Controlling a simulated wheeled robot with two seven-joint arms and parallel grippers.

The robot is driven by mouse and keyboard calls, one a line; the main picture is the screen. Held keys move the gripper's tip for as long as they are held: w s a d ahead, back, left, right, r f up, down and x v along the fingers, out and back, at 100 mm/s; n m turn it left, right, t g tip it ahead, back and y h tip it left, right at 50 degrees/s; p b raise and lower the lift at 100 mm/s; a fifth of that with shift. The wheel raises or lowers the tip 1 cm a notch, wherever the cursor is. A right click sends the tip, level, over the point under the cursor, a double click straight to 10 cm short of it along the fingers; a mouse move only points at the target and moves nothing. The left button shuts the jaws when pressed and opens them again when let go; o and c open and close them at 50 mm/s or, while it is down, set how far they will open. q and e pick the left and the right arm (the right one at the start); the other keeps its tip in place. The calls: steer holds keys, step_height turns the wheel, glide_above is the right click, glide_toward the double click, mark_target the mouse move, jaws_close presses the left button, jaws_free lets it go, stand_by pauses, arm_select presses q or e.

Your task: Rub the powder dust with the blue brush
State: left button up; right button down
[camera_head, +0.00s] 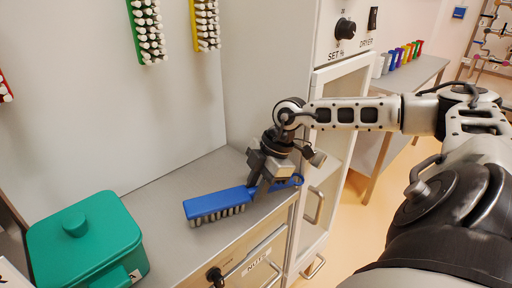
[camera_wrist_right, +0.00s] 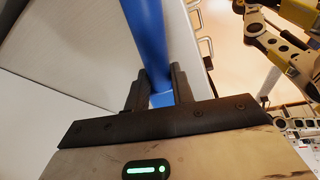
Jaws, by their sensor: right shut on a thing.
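The blue brush (camera_head: 219,203) has a blue back and pale grey bristles facing down. It is at the front of the grey counter in the head view, close to its surface; I cannot tell if the bristles touch. My right gripper (camera_head: 268,184) is shut on the brush's handle, whose looped end shows just right of the fingers. In the right wrist view, the blue handle (camera_wrist_right: 148,45) runs up between the two dark fingers (camera_wrist_right: 160,90). I cannot make out any powder dust. My left gripper is not in view.
A green lidded box (camera_head: 85,245) stands on the counter (camera_head: 165,190) at the left. A white dryer cabinet (camera_head: 335,75) rises behind my right gripper. Green (camera_head: 136,35) and yellow (camera_head: 196,25) brushes hang on the wall. A drawer with a handle is below the counter's front edge.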

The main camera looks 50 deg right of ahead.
steer(key=shift+w+d+r, duration=0.15)
steer(key=shift+w+d, duration=0.1)
steer(key=shift+w, duration=0.65)
steer(key=shift+w+d+r, duration=0.15)
steer(key=shift+w+d, duration=0.05)
steer(key=shift+w, duration=0.65)
steer(key=shift+w+r+p, duration=0.1)
steer(key=shift+w+p, duration=0.15)
steer(key=shift+p, duration=0.1)
steer(key=shift+w+f, duration=0.2)
steer(key=shift+w, duration=0.9)
steer(key=shift+w+d+p, duration=0.15)
steer(key=shift+w+p, duration=0.3)
steer(key=shift+w, duration=1)
steer(key=shift+w+d+f, duration=0.1)
steer(key=shift+w+f, duration=0.05)
steer(key=shift+w, duration=0.8)
steer(key=shift+w+d+f, duration=0.1)
steer(key=shift+w, duration=0.85)
